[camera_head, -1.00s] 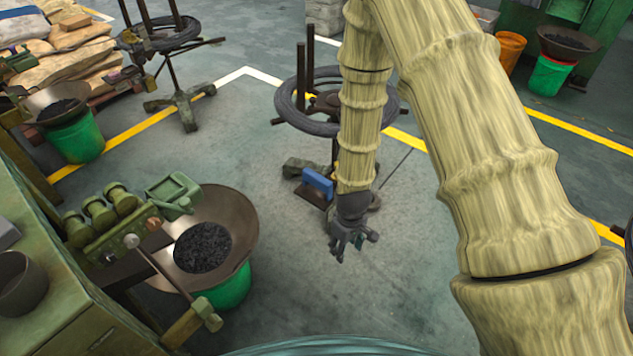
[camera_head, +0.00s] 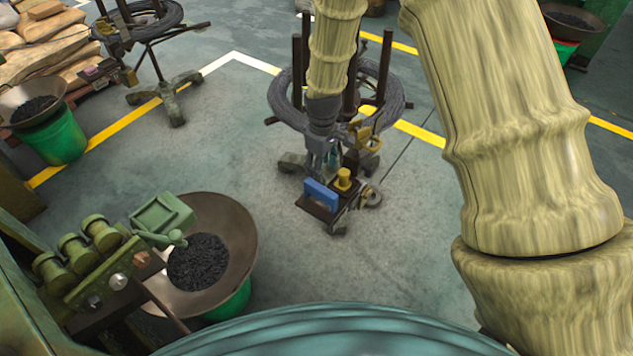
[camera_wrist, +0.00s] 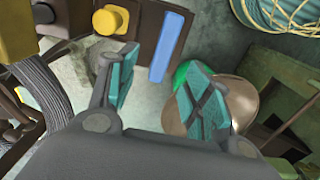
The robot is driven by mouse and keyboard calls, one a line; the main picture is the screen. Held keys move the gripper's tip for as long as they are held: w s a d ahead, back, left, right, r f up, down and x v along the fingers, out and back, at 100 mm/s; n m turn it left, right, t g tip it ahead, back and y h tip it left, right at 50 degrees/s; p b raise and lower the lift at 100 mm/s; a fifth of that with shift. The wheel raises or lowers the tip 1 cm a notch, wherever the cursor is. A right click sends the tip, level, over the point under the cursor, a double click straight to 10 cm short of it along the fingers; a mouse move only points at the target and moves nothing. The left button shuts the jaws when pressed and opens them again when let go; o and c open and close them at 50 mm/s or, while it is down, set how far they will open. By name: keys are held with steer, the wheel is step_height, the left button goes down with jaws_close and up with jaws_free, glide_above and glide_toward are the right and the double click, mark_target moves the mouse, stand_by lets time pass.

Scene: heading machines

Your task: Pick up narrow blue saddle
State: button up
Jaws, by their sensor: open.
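The narrow blue saddle (camera_head: 321,195) is a small blue block on a dark plate on the wire stand, just left of a yellow knob (camera_head: 343,179). In the wrist view the blue saddle (camera_wrist: 167,47) is a long upright bar beyond my fingertips, near the top centre, with the yellow knob (camera_wrist: 111,19) to its left. My gripper (camera_head: 322,165) hangs beside the stand, a little above and behind the saddle in the head view. In the wrist view my gripper (camera_wrist: 155,95) has its teal-padded fingers wide apart with nothing between them.
The wire stand has a dark coil (camera_head: 283,98) and upright posts close to my gripper. A brown bowl of dark pieces (camera_head: 238,228) on a green bucket stands at left, beside a green machine (camera_head: 95,255). Bare floor lies between bowl and stand.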

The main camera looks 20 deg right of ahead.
mark_target(321, 188)
steer(key=shift+w+f, duration=0.1)
steer(key=shift+f, duration=0.3)
step_height(321, 188, down, 4)
steer(key=shift+f, duration=0.15)
steer(key=shift+s+f+p, duration=0.25)
steer(key=shift+f+p, duration=0.15)
steer(key=shift+f, duration=0.05)
steer(key=f, duration=0.2)
steer(key=shift+s+a+f+p, duration=0.2)
steer(key=shift+f+p, duration=0.15)
steer(key=shift+p, duration=0.05)
steer(key=shift+f, duration=0.9)
jaws_close()
